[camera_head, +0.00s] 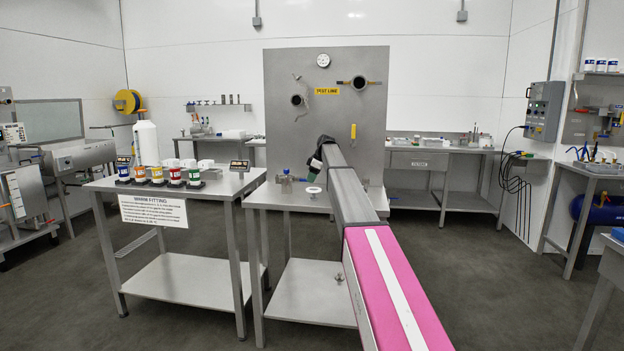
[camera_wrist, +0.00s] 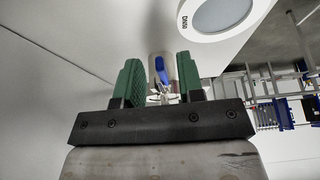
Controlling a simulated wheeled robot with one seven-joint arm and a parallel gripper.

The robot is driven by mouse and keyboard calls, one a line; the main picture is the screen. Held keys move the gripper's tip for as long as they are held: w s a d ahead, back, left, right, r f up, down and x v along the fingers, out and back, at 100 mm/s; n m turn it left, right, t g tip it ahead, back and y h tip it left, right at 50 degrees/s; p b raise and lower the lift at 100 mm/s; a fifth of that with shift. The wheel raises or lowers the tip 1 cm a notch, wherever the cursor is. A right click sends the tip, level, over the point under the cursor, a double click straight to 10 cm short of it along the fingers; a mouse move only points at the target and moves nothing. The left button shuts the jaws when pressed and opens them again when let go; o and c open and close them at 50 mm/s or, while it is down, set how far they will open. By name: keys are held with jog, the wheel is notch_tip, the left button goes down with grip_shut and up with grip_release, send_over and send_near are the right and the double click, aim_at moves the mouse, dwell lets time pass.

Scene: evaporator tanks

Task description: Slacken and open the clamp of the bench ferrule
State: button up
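My gripper (camera_head: 315,162) shows as a dark green tip beyond the end of my arm, just above the bench in front of the test panel. In the wrist view its two green fingers (camera_wrist: 159,82) are spread apart. A steel fitting with a blue lever (camera_wrist: 160,70) lies in line with the gap, with small bright metal parts, perhaps the clamp (camera_wrist: 160,95), below it. I see no finger touching them. The head view shows a small metal fitting with a blue part (camera_head: 287,182) on the bench, left of my gripper. Whether its clamp is tight is too small to tell.
A white disc (camera_head: 313,189) lies on the bench (camera_head: 280,200); a white-ringed disc (camera_wrist: 222,14) shows at the wrist view's top. The steel panel (camera_head: 325,125) stands behind. The left table (camera_head: 215,188) carries several colour-banded cups (camera_head: 157,174).

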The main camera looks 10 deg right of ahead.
aim_at(291, 180)
grip_shut()
jog(key=shift+s, duration=0.1)
